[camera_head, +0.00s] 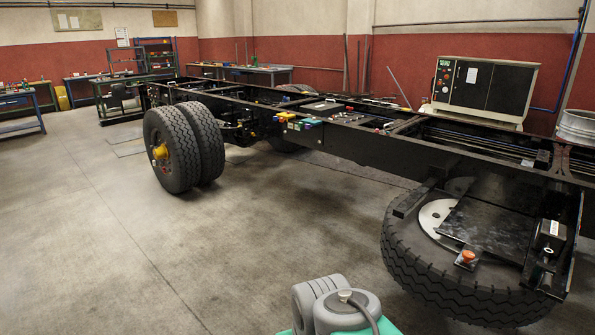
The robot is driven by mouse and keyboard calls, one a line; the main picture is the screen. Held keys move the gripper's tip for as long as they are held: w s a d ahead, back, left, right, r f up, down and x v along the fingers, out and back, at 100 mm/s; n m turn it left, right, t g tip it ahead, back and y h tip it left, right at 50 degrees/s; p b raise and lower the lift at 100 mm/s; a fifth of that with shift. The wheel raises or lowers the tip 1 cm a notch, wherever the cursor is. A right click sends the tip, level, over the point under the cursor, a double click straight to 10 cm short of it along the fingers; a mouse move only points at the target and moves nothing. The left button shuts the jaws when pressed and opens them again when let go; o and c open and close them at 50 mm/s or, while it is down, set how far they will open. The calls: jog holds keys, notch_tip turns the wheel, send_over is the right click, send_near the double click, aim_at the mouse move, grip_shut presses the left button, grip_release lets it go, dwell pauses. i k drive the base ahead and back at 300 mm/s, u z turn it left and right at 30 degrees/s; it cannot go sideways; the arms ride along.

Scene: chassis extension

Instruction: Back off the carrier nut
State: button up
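The black truck chassis frame (370,145) runs from the back left to the right edge. A spare wheel (420,262) lies almost flat under its near right end, with a pale grey rim (434,214) showing. A dark carrier plate (492,222) covers part of this wheel. An orange-red knob (468,256) sits on a small bracket at the plate's near edge. A black box-like part (550,236) with a pale round spot on its face stands right of the plate. I cannot clearly pick out the carrier nut. My gripper is not in view; only grey and green links of mine show at the bottom.
Dual tyres (182,148) with a yellow hub stand at the left of the frame. Small coloured items (300,121) lie on the frame. A black compressor cabinet (485,88) stands behind. Workbenches (120,93) line the far left. The concrete floor (240,240) in front is clear.

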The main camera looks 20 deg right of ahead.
aim_at(467, 255)
jog(key=z, duration=1.15)
jog(key=i, duration=1.05)
jog(key=z, duration=0.9)
jog(key=k, duration=0.6)
jog(key=u, duration=0.2)
jog(key=i, duration=1.25)
jog(key=z, duration=0.25)
